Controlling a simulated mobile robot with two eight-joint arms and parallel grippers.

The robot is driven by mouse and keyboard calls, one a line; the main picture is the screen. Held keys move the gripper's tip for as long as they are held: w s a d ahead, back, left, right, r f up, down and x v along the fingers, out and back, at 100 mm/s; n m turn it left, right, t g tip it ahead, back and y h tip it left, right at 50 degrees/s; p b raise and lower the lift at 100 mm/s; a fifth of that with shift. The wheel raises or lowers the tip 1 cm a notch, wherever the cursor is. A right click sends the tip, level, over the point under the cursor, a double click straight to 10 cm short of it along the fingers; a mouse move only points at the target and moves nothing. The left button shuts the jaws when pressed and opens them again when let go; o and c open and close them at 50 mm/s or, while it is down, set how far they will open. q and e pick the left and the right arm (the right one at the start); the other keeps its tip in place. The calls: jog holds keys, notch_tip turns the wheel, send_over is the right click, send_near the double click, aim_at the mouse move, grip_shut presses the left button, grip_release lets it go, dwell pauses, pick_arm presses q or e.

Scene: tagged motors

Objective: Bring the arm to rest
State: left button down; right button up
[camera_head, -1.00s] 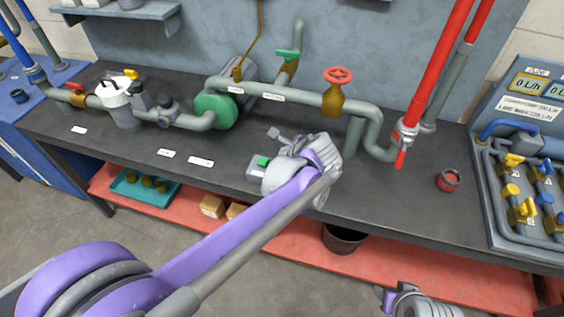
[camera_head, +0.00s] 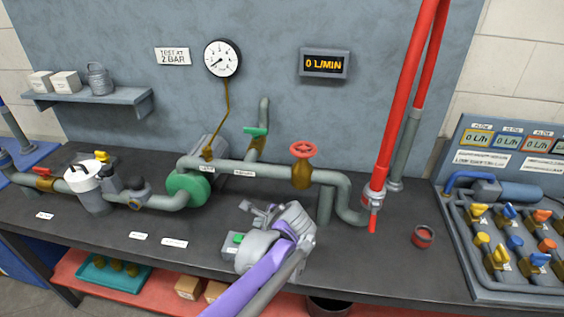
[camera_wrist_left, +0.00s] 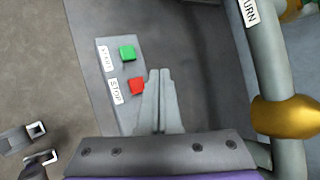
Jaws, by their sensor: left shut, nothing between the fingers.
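My left gripper (camera_head: 258,210) is over the front middle of the dark bench, its arm coming up from the bottom edge. In the left wrist view its two fingers (camera_wrist_left: 158,76) are together with nothing between them. Beside the fingertips is a grey switch box with a green start button (camera_wrist_left: 127,53) and a red stop button (camera_wrist_left: 137,86). In the head view the gripper hides most of this box; the green button (camera_head: 239,238) shows. My right gripper is outside the head view; grey pronged parts at the wrist view's lower left may belong to it.
A pipe run with a green pump (camera_head: 188,187) and a red handwheel (camera_head: 303,150) stands behind the gripper. A red pipe (camera_head: 400,110) rises at right. The bench's front left is mostly clear.

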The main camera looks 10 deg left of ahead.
pick_arm(q)
jog(key=s+a+f+n+h+p, duration=0.1)
jog(key=s+a+n+h+p, duration=0.1)
jog(key=s+n, duration=0.7)
jog(key=s+a+f+n+g+h+p, duration=0.1)
jog(key=s+n+h+p, duration=0.2)
jog(key=s+n, duration=0.7)
jog(key=s+h, duration=0.1)
jog(key=s, duration=0.6)
jog(key=shift+s+a+f+g, duration=0.2)
jog(key=shift+a+g, duration=0.1)
jog(key=shift+a, duration=0.1)
jog(key=shift+a, duration=0.15)
